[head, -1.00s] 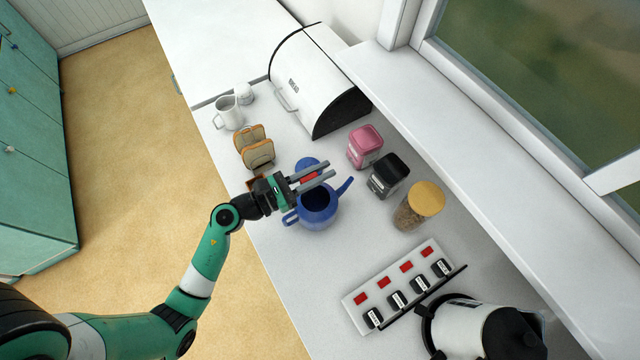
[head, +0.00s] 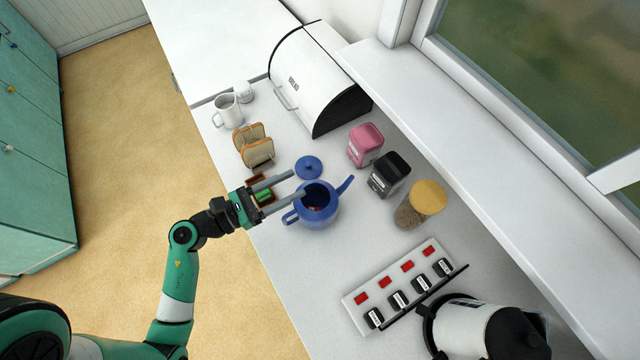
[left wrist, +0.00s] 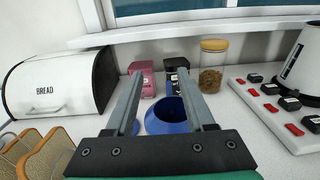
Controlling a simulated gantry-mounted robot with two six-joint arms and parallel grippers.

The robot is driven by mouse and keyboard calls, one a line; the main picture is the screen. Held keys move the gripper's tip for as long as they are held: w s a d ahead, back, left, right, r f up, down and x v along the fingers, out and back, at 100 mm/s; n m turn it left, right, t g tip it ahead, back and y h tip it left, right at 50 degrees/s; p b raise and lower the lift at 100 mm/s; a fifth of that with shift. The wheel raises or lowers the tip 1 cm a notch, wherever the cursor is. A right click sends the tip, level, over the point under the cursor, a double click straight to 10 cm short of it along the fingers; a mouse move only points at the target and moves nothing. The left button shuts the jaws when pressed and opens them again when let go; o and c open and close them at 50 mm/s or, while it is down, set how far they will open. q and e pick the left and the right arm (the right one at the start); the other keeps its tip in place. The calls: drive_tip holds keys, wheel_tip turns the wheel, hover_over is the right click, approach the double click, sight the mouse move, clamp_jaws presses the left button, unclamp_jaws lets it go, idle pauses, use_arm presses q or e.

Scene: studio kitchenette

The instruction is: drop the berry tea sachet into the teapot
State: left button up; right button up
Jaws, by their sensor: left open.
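The blue teapot (head: 321,217) stands on the white counter with its top open and its spout pointing up and right. A small reddish patch (head: 314,208) shows inside its dark opening, which looks like the berry sachet. Its blue lid (head: 309,166) lies on the counter just beyond it. My left gripper (head: 297,184) is open and empty, its fingers apart over the near-left side of the teapot. In the left wrist view the teapot (left wrist: 166,116) shows between the fingers; its inside looks dark there. My right gripper is not in view.
A brown box (head: 255,180) with a green sachet (head: 264,196) sits partly under my left gripper. A toast rack (head: 253,146), pink tin (head: 364,146), black tin (head: 389,175), glass jar (head: 412,212), power strip (head: 388,296) and kettle (head: 475,325) stand around.

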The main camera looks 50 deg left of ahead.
use_arm(q)
drive_tip(key=v, duration=0.3)
drive_tip(key=shift+s, duration=0.1)
idle(0.5)
